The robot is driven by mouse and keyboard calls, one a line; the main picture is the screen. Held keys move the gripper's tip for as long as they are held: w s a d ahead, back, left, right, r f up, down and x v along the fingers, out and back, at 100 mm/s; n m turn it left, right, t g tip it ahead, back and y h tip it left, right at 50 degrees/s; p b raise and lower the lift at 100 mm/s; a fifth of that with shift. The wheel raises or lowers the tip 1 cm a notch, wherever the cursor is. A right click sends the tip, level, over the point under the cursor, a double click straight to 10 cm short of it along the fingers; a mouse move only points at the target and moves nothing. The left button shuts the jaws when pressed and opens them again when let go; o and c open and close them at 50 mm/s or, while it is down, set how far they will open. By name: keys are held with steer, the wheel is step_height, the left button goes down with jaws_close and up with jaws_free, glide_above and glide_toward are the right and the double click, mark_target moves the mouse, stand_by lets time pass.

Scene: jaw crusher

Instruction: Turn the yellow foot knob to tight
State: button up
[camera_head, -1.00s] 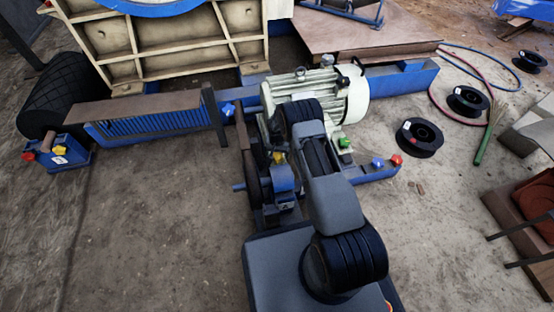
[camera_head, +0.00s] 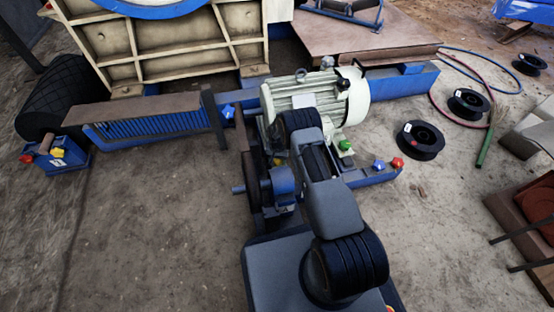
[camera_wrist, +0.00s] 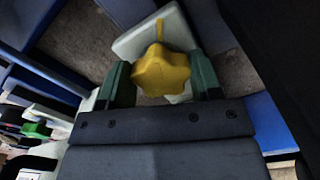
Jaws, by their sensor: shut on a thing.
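The yellow foot knob (camera_wrist: 162,72) is a lobed star knob in the middle of the wrist view, in front of a pale foot plate (camera_wrist: 140,42). My gripper (camera_wrist: 160,64) has one green finger on each side of it and is shut on the knob. A yellow pointer-like strip (camera_wrist: 159,30) shows just beyond the knob. In the head view the pale green motor (camera_head: 322,100) stands on the blue frame. My arm hides the gripper there, and I cannot make out the held knob clearly.
A green knob (camera_head: 345,145) sits by the motor's near right foot. Blue (camera_head: 378,165) and red (camera_head: 397,163) knobs stand on the blue rail to the right. Another yellow knob (camera_head: 57,153) is on the box at far left. Open floor lies at front left.

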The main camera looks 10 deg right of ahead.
steer(key=c, duration=0.3)
steer(key=shift+m+b, duration=0.3)
steer(key=shift+m, duration=0.5)
steer(key=o, duration=0.9)
step_height(320, 180, up, 14)
steer(key=p, duration=0.6)
